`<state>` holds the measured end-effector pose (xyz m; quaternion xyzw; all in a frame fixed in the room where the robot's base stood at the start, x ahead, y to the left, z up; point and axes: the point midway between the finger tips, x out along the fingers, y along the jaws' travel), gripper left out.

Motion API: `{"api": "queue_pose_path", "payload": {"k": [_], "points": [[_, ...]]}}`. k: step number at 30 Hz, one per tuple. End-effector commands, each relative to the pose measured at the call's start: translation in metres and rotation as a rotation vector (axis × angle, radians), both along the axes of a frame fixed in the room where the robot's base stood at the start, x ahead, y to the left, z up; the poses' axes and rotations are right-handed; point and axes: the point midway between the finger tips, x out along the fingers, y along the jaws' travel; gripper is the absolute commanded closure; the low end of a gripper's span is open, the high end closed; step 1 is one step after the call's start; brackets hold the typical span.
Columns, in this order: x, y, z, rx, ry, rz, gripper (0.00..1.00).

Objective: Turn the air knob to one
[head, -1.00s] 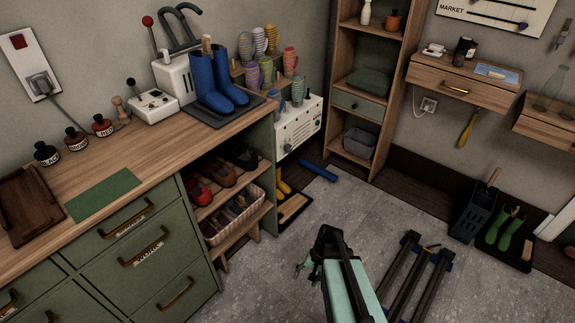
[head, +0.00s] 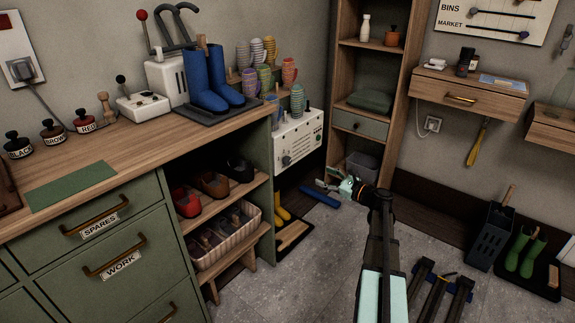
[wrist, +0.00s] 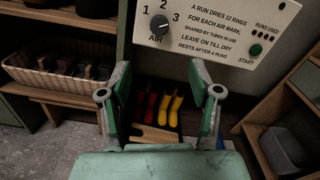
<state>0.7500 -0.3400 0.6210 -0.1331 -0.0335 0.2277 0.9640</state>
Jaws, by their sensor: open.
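The air knob (wrist: 158,24) is a dark round knob on a cream panel (wrist: 225,45) in the wrist view, with 1, 2 and 3 printed around its top and AIR below it. I cannot tell for sure which number it points to. In the head view the knob (head: 286,160) is small on the white boot-dryer box (head: 300,138). My gripper (wrist: 161,78) is open and empty, its two green fingers apart, below and short of the knob. In the head view my gripper (head: 340,186) is right of and below the panel.
The panel also has a green START button (wrist: 256,50). Below it are red and yellow boots (wrist: 169,108) on a tray. A shoe basket (wrist: 55,80) stands left on a rack, and a wooden shelf with a grey bin (wrist: 285,148) stands right.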

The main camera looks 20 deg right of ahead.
Motion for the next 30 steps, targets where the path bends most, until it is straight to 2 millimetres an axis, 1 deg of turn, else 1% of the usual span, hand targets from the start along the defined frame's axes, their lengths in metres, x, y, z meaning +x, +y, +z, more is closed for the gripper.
{"api": "queue_pose_path", "payload": {"k": [5,8,24,30], "points": [[0.011,0.005,-0.002,0.014,0.009,0.003,0.37],[0.024,0.012,-0.002,0.012,0.009,0.004,0.37],[0.118,0.059,-0.003,0.010,0.009,0.004,0.37],[0.143,0.072,-0.003,0.010,0.009,0.003,0.37]]}}
